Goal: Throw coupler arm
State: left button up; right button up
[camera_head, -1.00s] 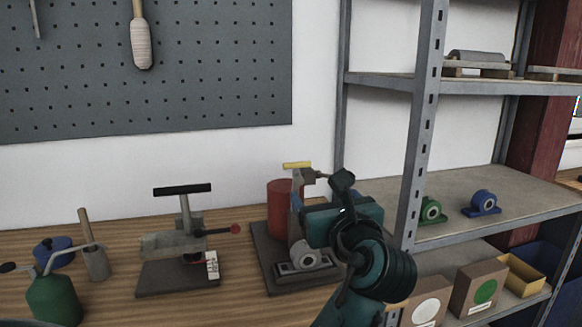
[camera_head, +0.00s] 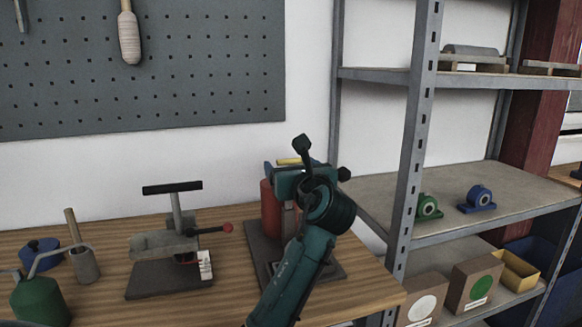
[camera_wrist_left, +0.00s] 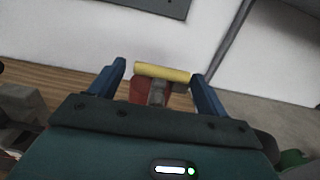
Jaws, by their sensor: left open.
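The fixture with a yellow T-handle (camera_head: 287,161) stands on the bench, its dark base plate (camera_head: 262,246) partly hidden behind my left arm. I take this handle as the coupler arm. My left gripper (camera_wrist_left: 158,72) is open. In the left wrist view its two blue fingers stand on either side of the yellow handle (camera_wrist_left: 162,72), with the grey post below it. I cannot tell whether they touch it. My right gripper is not in view.
A green can (camera_head: 40,300) stands at far left. A metal shelf upright (camera_head: 412,140) rises close on the right.

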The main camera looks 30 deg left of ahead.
pick_arm(q)
jog(key=shift+w+a, duration=0.3)
jog(key=shift+a, duration=0.05)
jog(key=shift+c, duration=0.2)
jog(key=c, duration=1.4)
